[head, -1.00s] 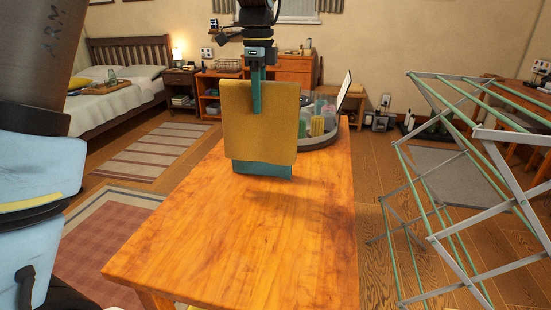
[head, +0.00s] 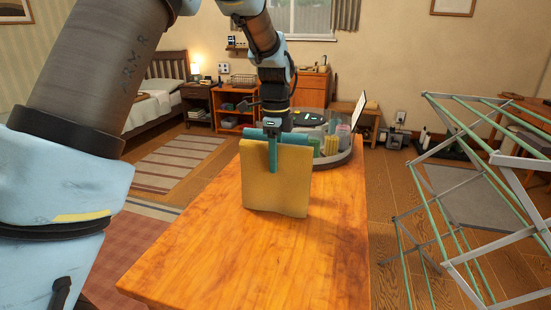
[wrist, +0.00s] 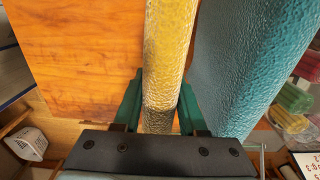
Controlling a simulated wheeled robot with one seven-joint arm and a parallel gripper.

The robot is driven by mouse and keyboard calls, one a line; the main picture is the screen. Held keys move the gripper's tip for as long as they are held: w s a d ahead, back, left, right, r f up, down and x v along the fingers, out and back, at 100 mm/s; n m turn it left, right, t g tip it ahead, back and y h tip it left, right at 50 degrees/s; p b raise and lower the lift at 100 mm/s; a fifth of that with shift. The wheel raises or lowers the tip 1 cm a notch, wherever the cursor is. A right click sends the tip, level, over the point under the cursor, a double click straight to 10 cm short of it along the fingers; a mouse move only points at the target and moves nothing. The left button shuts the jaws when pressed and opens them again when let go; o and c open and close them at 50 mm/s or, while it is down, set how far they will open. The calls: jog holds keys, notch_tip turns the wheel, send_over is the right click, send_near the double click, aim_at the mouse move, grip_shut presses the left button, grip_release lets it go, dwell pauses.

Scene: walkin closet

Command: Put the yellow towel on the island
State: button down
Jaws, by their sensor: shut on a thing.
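The yellow towel (head: 282,192), a flat upright folded panel, hangs from my gripper (head: 272,160) over the wooden-topped island (head: 235,255). In the wrist view the towel (wrist: 170,45) runs between the two green fingers (wrist: 158,108), which are shut on its top edge. Its lower edge is at or just above the island top; I cannot tell whether it touches. A teal folded towel-like piece (head: 298,138) stands right behind it, mostly hidden, and shows in the wrist view (wrist: 245,60) to the right of the yellow towel.
The near part of the island is clear. A metal drying rack (head: 470,200) stands on the right. A bed (head: 160,95) is at the back left.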

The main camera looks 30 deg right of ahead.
jog(key=shift+f, duration=0.1)
jog(key=shift+c, duration=2.3)
grip_release()
notch_tip(320, 180, up, 12)
jog(key=shift+r+b, duration=0.15)
jog(key=shift+b, duration=0.5)
jog(key=w+a+f+n, duration=0.1)
jog(key=a+f+n, duration=0.25)
jog(key=a, duration=0.35)
jog(key=w+a+f+n, duration=0.1)
jog(key=a+f+n, duration=0.1)
jog(key=a+n, duration=0.4)
jog(key=w+a+f+n, duration=0.1)
jog(key=a+f+n, duration=0.15)
jog(key=a, duration=0.55)
jog(key=s+a+f+n, duration=0.3)
jog(key=a+n, duration=0.3)
jog(key=a, duration=0.2)
jog(key=s+a+f+n+t, duration=0.1)
jog(key=s+a+f+n, duration=0.3)
jog(key=s+a+n, duration=0.2)
jog(key=shift+s+a+f+n+t, duration=0.15)
jog(key=shift+s+a+n+t, duration=0.15)
jog(key=shift+a+n, duration=0.7)
